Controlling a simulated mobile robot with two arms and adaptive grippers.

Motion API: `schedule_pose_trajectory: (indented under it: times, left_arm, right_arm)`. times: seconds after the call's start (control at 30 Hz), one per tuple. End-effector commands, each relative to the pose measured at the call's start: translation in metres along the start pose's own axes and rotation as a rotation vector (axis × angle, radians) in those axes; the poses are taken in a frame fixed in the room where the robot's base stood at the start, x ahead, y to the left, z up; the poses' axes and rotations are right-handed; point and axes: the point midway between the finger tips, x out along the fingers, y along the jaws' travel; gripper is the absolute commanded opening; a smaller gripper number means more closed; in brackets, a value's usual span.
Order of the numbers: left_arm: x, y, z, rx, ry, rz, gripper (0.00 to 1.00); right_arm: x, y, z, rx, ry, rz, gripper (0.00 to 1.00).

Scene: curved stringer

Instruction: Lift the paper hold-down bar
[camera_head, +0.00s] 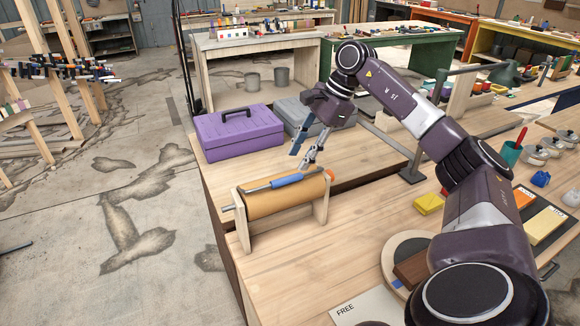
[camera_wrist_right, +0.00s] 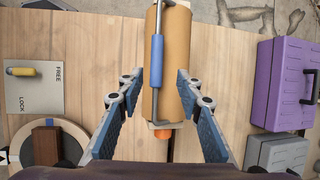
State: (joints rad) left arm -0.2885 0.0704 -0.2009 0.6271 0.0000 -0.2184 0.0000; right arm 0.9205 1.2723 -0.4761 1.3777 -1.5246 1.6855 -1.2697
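The paper hold-down bar (camera_head: 287,179) is a thin grey rod with a blue sleeve. It lies along the top of a brown paper roll (camera_head: 262,203) in a wooden stand (camera_head: 243,226) on the workbench. In the right wrist view the bar's blue sleeve (camera_wrist_right: 157,62) runs lengthwise over the roll (camera_wrist_right: 176,50). My right gripper (camera_head: 304,158) is above the roll's far end, pointing down at it. In the wrist view my right gripper (camera_wrist_right: 160,75) is open, its blue-padded fingers apart on either side of the sleeve, with nothing held. My left gripper is out of view.
A purple toolbox (camera_head: 238,134) and a grey toolbox (camera_head: 305,112) stand behind the roll. Bare bench top (camera_head: 330,255) is clear in front.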

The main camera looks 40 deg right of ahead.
Motion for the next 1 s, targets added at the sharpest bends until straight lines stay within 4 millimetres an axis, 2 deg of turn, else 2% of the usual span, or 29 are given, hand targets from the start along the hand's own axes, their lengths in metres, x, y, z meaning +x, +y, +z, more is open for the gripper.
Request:
schedule_pose_trajectory:
  times: [0.23, 0.37, 0.5, 0.77, 1.0]
  left_arm:
    - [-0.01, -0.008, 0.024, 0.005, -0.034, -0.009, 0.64]
    - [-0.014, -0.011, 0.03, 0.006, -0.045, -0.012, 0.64]
    - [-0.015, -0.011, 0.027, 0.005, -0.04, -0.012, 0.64]
    - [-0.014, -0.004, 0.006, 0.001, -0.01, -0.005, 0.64]
    - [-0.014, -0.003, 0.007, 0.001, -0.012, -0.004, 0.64]
  right_arm:
    - [0.04, 0.002, 0.0, 0.0, 0.002, 0.006, 0.33]
    - [0.057, 0.001, 0.001, 0.0, 0.0, 0.004, 0.33]
    - [0.067, 0.001, 0.0, 0.0, 0.0, 0.002, 0.33]
    - [0.069, 0.0, 0.0, 0.0, 0.0, 0.0, 0.33]
    - [0.069, 0.0, 0.0, 0.0, 0.0, 0.0, 0.09]
